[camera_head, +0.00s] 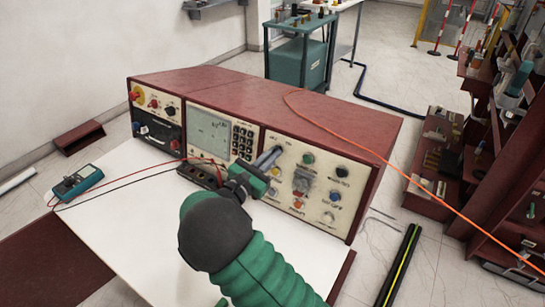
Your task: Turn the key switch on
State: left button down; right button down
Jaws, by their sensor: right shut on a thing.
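The red test console (235,100) stands on a white-topped table, with a cream control panel (325,165) at its right end. My right gripper (270,158) is at the left side of this panel, its grey fingers reaching to the panel face. It is shut on a small part there, which appears to be the key switch; the fingers hide it, so its turned position cannot be told. A grey block-like control (302,179) and several coloured knobs and buttons sit just right of the fingers. My left gripper is not in view.
A blue multimeter (77,182) lies at the table's left, with red and black leads running to the console. An orange cable (425,187) crosses the console top and runs right. The white tabletop (130,240) is mostly clear at the front left.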

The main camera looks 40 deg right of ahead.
jog(key=m+g, duration=0.1)
jog(key=m, duration=0.3)
jog(key=m+g, duration=0.2)
jog(key=m, duration=0.2)
jog(key=shift+w+a+f+y, duration=0.15)
jog(key=shift+w+y, duration=0.05)
jog(key=shift+y, duration=0.1)
jog(key=c, duration=1.7)
grip_release()
jog(key=shift+c, duration=0.2)
jog(key=shift+o, duration=0.8)
jog(key=shift+a+r, duration=0.1)
jog(key=shift+r, duration=0.1)
